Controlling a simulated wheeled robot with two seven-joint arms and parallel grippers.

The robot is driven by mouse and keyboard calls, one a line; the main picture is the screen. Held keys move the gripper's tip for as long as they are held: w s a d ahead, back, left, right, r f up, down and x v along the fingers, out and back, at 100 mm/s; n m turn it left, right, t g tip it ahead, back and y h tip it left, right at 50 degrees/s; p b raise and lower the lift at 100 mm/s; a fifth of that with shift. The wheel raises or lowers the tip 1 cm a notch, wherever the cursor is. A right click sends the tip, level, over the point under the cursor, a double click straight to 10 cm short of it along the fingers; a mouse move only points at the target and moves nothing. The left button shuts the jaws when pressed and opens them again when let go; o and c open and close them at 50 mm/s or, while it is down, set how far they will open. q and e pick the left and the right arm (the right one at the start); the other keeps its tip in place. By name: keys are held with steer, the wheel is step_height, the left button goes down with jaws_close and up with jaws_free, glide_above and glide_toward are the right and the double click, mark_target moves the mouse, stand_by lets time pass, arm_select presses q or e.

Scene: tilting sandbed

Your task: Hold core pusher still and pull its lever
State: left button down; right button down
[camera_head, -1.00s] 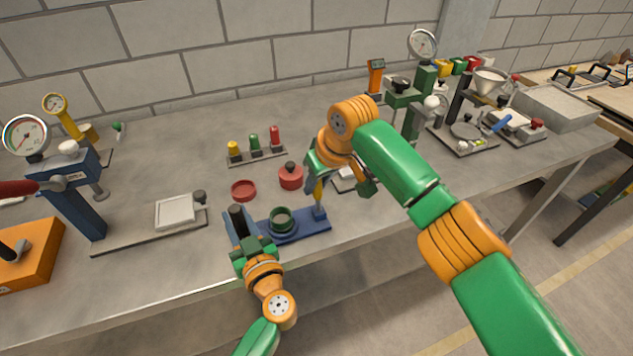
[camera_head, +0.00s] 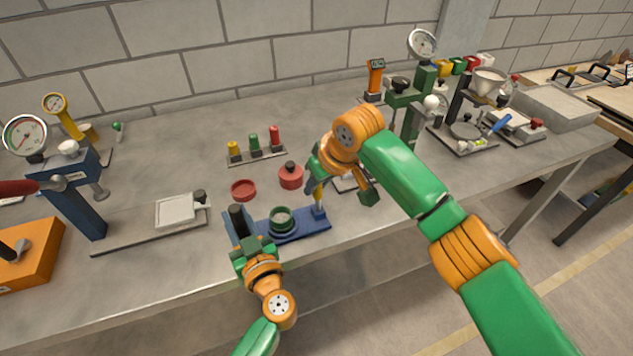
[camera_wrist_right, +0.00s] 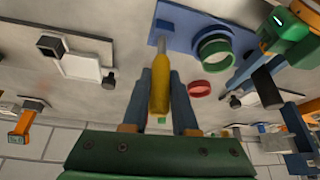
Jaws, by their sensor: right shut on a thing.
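The core pusher has a blue base plate (camera_head: 303,230) near the bench's front edge, with a green ring (camera_head: 282,220) and a lever with a yellow handle (camera_wrist_right: 160,92). My right gripper (camera_head: 313,186) is at the base's right end. In the right wrist view its fingers (camera_wrist_right: 161,75) lie along both sides of the yellow handle, shut on it. My left gripper (camera_head: 238,220) is at the base's left end, its fingers around an upright black grip (camera_head: 237,213). The wrist of my right arm partly hides the lever in the head view.
A red ring (camera_head: 243,189) and a red lidded pot (camera_head: 291,176) lie just behind the base. A rack of coloured plugs (camera_head: 255,151) stands farther back. A blue gauge press (camera_head: 78,190) stands left, a green press (camera_head: 412,100) right. Bench between is mostly clear.

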steer(key=t, duration=0.1)
steer(key=s+d+t+y, duration=0.1)
steer(key=s+t, duration=0.1)
steer(key=shift+s+d+f, duration=0.15)
steer(key=shift+s+f, duration=0.05)
steer(key=shift+f, duration=0.1)
steer(key=shift+s+d+f+n+t+y, duration=0.2)
steer(key=shift+s+t+y, duration=0.4)
steer(key=shift+t, duration=0.5)
steer(key=shift+s+d+f+n+t+y, duration=0.1)
steer(key=shift+s+d+f+t+y, duration=0.35)
steer(key=shift+t, duration=0.65)
steer(key=shift+s+a+r, duration=0.15)
steer(key=shift+s, duration=0.05)
steer(key=c, duration=0.7)
jaws_free()
steer(key=shift+y, duration=0.25)
arm_select(q)
steer(key=c, duration=0.5)
jaws_free()
arm_select(e)
steer(key=v, duration=0.7)
steer(key=shift+s+r, duration=0.1)
steer(key=shift+s, duration=0.1)
